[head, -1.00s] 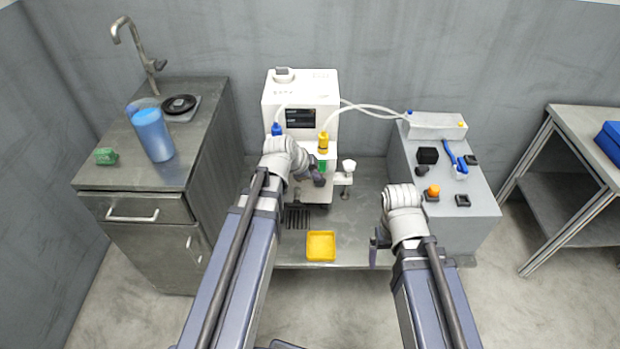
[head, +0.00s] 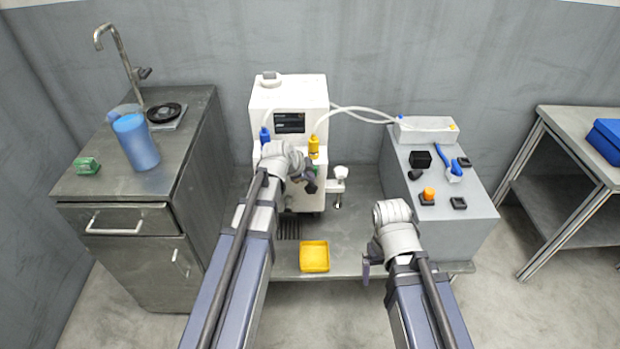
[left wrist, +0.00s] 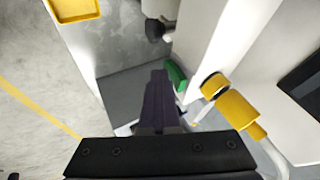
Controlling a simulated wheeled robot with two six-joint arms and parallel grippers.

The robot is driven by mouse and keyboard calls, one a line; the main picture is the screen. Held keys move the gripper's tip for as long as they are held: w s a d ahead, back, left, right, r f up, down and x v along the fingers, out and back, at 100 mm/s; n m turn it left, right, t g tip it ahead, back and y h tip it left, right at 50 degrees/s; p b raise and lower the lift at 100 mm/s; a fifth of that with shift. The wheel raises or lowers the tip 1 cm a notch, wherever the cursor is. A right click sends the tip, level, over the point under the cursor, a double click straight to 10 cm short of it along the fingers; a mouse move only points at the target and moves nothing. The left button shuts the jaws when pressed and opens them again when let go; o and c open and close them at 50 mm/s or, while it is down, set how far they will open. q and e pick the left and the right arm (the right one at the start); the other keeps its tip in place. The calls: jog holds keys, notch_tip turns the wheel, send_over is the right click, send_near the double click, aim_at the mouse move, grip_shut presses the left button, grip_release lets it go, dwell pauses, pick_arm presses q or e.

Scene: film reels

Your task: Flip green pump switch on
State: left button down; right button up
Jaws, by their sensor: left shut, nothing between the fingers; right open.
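The white pump machine (head: 292,95) stands at the back of the low bench. A small green part, which looks like the green switch (head: 317,170), shows on its front below a yellow-capped fitting (head: 314,148). My right gripper (head: 366,272) is open and empty, right of the yellow tray.
A yellow tray (head: 314,257) lies at the bench's front. A blue-capped fitting (head: 265,136) is left of the yellow one. A white nozzle (head: 339,173) juts out at right. A grey block (head: 465,213) with an orange button (head: 428,193) stands on the right.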

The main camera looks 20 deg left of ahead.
pick_arm(q)
jog(key=shift+p, duration=0.4)
pick_arm(e)
jog(key=shift+f, duration=0.15)
pick_arm(q)
jog(key=shift+w+r+p, duration=0.1)
jog(key=shift+r+p, duration=0.7)
pick_arm(e)
jog(key=shift+r, duration=0.8)
